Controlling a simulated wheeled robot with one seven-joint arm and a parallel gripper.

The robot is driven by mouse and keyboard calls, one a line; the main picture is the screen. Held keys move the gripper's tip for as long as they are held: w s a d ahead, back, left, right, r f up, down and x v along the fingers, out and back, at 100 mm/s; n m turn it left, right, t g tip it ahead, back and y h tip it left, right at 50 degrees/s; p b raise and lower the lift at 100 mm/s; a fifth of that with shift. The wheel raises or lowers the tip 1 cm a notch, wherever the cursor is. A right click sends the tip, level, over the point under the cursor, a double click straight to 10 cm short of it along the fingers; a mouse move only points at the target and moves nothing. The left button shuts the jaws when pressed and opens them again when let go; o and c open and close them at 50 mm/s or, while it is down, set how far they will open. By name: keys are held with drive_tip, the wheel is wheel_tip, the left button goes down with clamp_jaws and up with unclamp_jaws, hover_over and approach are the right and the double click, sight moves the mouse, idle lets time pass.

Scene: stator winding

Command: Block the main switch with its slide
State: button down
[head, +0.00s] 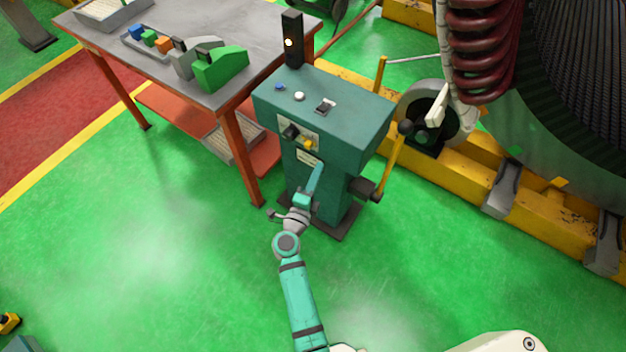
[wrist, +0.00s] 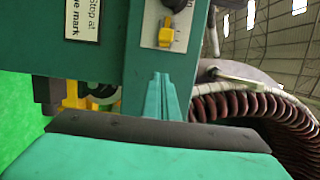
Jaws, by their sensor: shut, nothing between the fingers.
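The main switch is a black knob (head: 291,131) on a pale plate on the front of the teal cabinet (head: 350,112). In the wrist view the knob (wrist: 176,4) is cut by the top edge. The yellow slide (head: 309,143) sits on the same plate, beside the knob; it also shows in the wrist view (wrist: 166,36). My gripper (head: 319,166) is in front of the cabinet, just below the plate. In the wrist view its teal fingers (wrist: 160,78) are together and empty, pointing toward the slide, apart from it in the picture. I cannot tell the gap in depth.
A white label (wrist: 95,18) is on the cabinet front. A yellow lever (head: 393,163) stands at the cabinet's right side. A workbench (head: 125,52) with coloured blocks stands behind left. The large stator (head: 560,90) is at the right. Green floor in front is clear.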

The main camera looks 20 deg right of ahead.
sight(308, 148)
drive_tip(key=w, duration=0.3)
drive_tip(key=w+d, duration=0.1)
drive_tip(key=w, duration=0.1)
drive_tip(key=shift+w, duration=0.25)
drive_tip(key=shift+w+a, duration=0.45)
drive_tip(key=shift+w, duration=0.1)
drive_tip(key=shift+w+a, duration=0.75)
drive_tip(key=shift+w, duration=0.05)
